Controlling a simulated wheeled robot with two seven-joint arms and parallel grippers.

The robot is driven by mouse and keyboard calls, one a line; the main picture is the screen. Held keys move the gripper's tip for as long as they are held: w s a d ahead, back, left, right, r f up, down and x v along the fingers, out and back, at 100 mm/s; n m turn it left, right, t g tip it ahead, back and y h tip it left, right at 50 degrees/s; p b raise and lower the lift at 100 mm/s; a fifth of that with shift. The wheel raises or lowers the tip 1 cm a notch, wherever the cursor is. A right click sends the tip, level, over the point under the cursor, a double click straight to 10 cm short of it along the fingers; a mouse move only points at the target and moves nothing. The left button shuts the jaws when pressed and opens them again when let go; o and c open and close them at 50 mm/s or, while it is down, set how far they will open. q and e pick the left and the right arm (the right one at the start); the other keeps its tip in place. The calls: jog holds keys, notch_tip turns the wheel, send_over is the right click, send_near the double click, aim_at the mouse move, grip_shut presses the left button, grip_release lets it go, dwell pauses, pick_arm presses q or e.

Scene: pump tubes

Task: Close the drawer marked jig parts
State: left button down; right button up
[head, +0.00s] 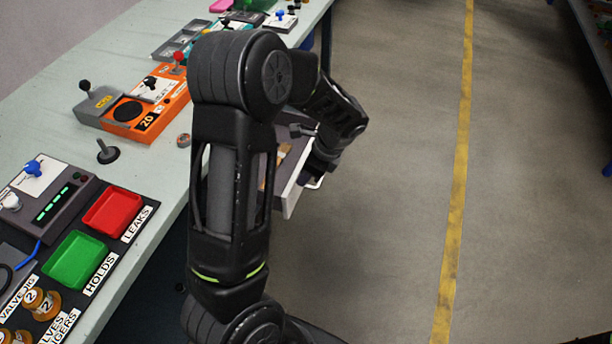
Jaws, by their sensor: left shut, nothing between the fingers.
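An open drawer (290,194) juts out from under the workbench, right of my arm. Its pale front panel and a bit of its inside show, with some tan contents. A light handle (316,183) shows on its front. No label on the drawer can be read from here, and my arm hides much of it. My left gripper (318,170) is shut and empty, pointing down at the drawer front beside the handle. I cannot tell whether it touches the front. My right gripper is out of view.
The workbench (135,185) runs along the left, carrying an orange unit (150,118), a red tray (112,212), a green tray (76,259) and a grey test box (50,205). The floor right of the drawer is clear, with a yellow line (458,190).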

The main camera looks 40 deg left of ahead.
pick_arm(q)
jog(key=shift+a, duration=0.1)
